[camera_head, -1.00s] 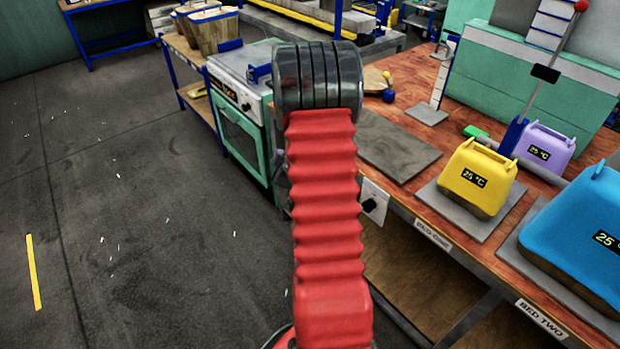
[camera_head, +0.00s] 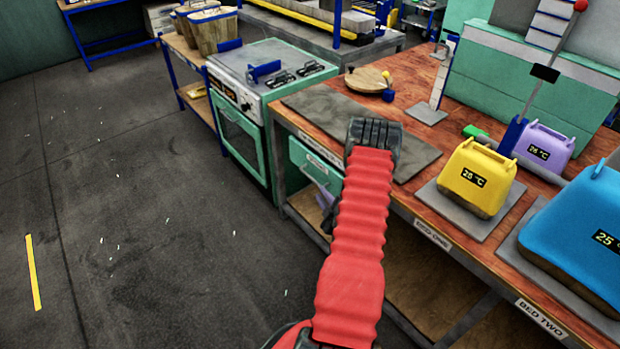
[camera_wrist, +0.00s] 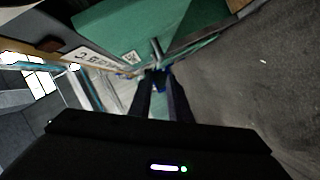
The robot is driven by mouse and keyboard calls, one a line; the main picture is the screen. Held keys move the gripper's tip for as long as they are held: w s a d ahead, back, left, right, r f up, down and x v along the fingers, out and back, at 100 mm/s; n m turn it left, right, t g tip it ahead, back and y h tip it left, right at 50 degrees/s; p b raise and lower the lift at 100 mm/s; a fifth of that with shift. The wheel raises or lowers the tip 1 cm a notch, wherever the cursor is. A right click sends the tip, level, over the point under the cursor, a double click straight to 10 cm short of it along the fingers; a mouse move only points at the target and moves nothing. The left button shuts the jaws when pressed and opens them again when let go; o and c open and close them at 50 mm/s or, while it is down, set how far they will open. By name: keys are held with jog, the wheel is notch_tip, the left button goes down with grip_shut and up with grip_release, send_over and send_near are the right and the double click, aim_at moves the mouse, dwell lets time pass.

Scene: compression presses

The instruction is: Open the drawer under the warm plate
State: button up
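The teal drawer front (camera_head: 312,165) is under the near left end of the wooden bench, below a small white label, and looks closed. A grey flat plate (camera_head: 322,103) lies on the bench top above it; whether it is the warm plate I cannot read. My arm hides the drawer's right side and most of my gripper in the head view. In the wrist view my gripper (camera_wrist: 160,76) points at the teal front (camera_wrist: 165,22), its two dark fingers apart with a gap between. A short metal handle (camera_wrist: 156,48) is just beyond the fingertips; contact is unclear.
A teal oven (camera_head: 242,140) stands left of the bench. A yellow container (camera_head: 478,172) and a blue container (camera_head: 575,240) stand on the bench to the right.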

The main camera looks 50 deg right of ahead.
aim_at(310, 177)
dwell(0.3)
jog(key=x, duration=1.3)
jog(key=shift+w+d+f, duration=0.1)
jog(key=shift+w+d, duration=0.1)
jog(key=shift+w, duration=0.15)
jog(key=shift+c, duration=0.2)
grip_shut()
